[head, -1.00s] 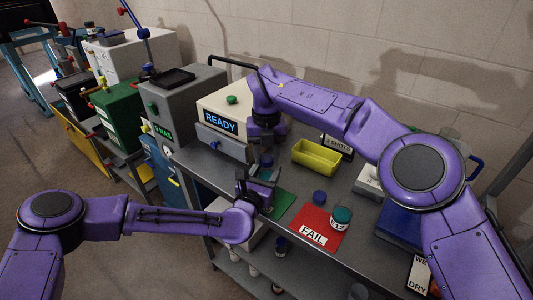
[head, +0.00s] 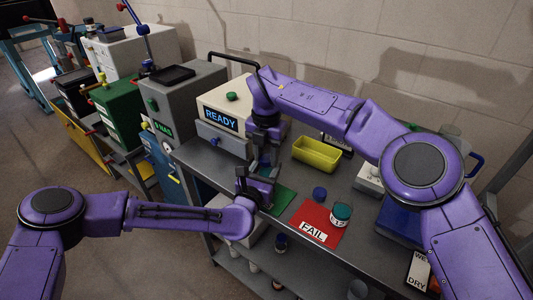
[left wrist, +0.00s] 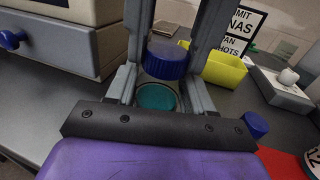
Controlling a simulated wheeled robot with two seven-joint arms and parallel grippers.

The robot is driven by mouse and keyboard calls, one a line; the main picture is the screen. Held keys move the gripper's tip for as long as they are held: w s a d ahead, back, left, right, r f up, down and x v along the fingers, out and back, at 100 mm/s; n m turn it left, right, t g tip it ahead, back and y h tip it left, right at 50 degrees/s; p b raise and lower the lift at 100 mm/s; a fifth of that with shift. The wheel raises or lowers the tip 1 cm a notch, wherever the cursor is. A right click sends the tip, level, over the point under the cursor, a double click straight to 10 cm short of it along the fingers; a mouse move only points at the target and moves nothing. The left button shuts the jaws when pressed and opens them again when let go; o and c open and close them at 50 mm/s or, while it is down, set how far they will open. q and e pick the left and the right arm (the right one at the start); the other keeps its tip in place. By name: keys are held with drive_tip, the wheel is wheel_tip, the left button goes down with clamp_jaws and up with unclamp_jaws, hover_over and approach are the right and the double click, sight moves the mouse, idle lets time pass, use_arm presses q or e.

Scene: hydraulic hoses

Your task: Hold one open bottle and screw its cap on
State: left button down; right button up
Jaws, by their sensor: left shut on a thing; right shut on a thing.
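My left gripper (head: 265,186) is shut on a clear bottle with teal contents (left wrist: 157,97), over the table's front edge; its fingers flank the bottle in the left wrist view. My right gripper (head: 267,156) reaches down from above and is shut on a blue cap (left wrist: 166,58). The cap is between its grey fingers, just above and beyond the bottle in the left wrist view. I cannot tell whether cap and bottle touch. In the head view the fingers largely hide both.
A yellow bin (head: 316,155) and a machine reading READY (head: 222,120) stand behind.

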drive_tip(key=m, duration=1.2)
drive_tip(key=shift+m, duration=0.3)
drive_tip(key=m, duration=0.6)
drive_tip(key=shift+w, duration=0.1)
drive_tip(key=m, duration=0.8)
drive_tip(key=o, duration=1)
drive_tip(key=shift+r, duration=2.2)
